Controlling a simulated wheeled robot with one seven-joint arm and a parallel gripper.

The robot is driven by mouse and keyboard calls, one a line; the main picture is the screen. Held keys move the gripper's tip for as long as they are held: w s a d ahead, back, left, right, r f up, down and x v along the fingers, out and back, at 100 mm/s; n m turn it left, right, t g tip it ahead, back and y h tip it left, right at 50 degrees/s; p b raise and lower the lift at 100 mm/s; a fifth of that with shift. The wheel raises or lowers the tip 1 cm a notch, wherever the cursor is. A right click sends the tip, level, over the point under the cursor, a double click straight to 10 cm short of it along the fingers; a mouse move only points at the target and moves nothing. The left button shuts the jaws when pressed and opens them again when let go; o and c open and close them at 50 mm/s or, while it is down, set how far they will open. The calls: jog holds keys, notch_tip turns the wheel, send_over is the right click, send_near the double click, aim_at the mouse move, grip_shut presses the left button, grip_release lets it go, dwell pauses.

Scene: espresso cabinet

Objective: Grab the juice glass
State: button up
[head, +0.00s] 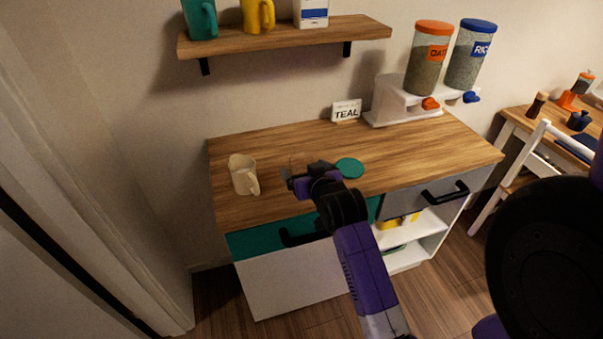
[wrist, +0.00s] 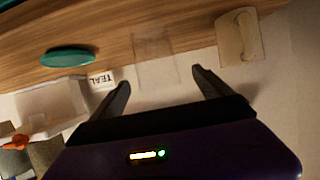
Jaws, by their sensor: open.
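The juice glass is clear and very faint. In the wrist view the glass (wrist: 155,57) stands on the wooden counter, ahead of the gap between my fingertips. In the head view it is hard to make out, with only a faint outline near my gripper. My gripper (head: 290,180) is over the counter between the cream mug and the teal coaster. In the wrist view my gripper (wrist: 159,80) has its two dark fingers spread wide, with nothing held between them. I cannot tell the exact distance from fingertips to glass.
A cream mug (head: 243,174) stands left of my gripper, and a flat teal coaster (head: 349,168) lies to its right. A TEAL sign (head: 346,111) and a dispenser stand (head: 400,101) are at the back. A shelf (head: 290,36) hangs above. The counter's front is clear.

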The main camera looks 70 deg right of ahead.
aim_at(299, 162)
jog(key=shift+s+f+p+x, duration=0.15)
jog(key=shift+p+x, duration=0.15)
jog(key=shift+x, duration=1.6)
jog(key=shift+s+f+p+x, duration=0.1)
jog(key=shift+p+x, duration=0.15)
jog(key=shift+x, duration=1.6)
jog(key=shift+d, duration=0.1)
jog(key=c, duration=1.6)
jog(key=shift+c, duration=0.5)
jog(key=shift+r, duration=0.15)
